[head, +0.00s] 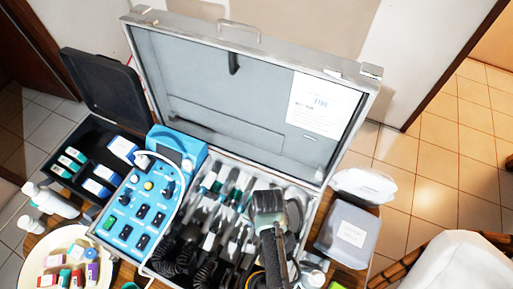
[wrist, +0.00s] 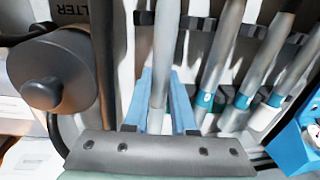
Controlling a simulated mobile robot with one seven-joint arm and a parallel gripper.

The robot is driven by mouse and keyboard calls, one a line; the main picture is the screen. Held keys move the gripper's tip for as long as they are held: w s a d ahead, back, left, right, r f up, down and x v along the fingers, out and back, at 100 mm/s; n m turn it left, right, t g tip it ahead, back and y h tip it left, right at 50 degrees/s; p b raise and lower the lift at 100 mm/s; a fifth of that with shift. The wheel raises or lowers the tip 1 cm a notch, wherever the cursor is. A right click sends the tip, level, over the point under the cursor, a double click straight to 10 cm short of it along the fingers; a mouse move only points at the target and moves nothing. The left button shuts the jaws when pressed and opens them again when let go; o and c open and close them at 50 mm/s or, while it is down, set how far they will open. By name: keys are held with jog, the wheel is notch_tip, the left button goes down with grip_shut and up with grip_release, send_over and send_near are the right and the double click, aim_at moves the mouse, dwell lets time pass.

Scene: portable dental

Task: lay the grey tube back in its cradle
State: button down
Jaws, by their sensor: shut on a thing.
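The grey tube (wrist: 166,45) stands lengthwise in the wrist view, between the two blue fingers of my gripper (wrist: 161,85). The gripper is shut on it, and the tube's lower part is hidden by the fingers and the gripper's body. Its upper part passes at a black clip rack (wrist: 195,23); I cannot tell whether it rests in a clip or hangs above it. In the head view my gripper is over the right part of the open case (head: 216,150), where my arm hides the fingertips and the tube.
Several similar tubes with teal bands (wrist: 241,100) lie close on the right. A dark round knob (wrist: 40,93) is close on the left. A blue control unit (head: 135,215) with a white hose fills the case's left side. The raised lid (head: 220,85) stands behind.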

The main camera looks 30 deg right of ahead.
dwell(0.3)
jog(key=c, duration=0.7)
grip_release()
jog(key=shift+o, duration=0.2)
jog(key=shift+f, duration=0.1)
jog(key=r+p, duration=0.2)
jog(key=p, duration=0.1)
jog(key=r+p, duration=0.2)
jog(key=r, duration=0.1)
jog(key=s+r+p, duration=0.1)
jog(key=r+p, duration=0.2)
jog(key=shift+d+p, duration=0.2)
jog(key=shift+p, duration=0.1)
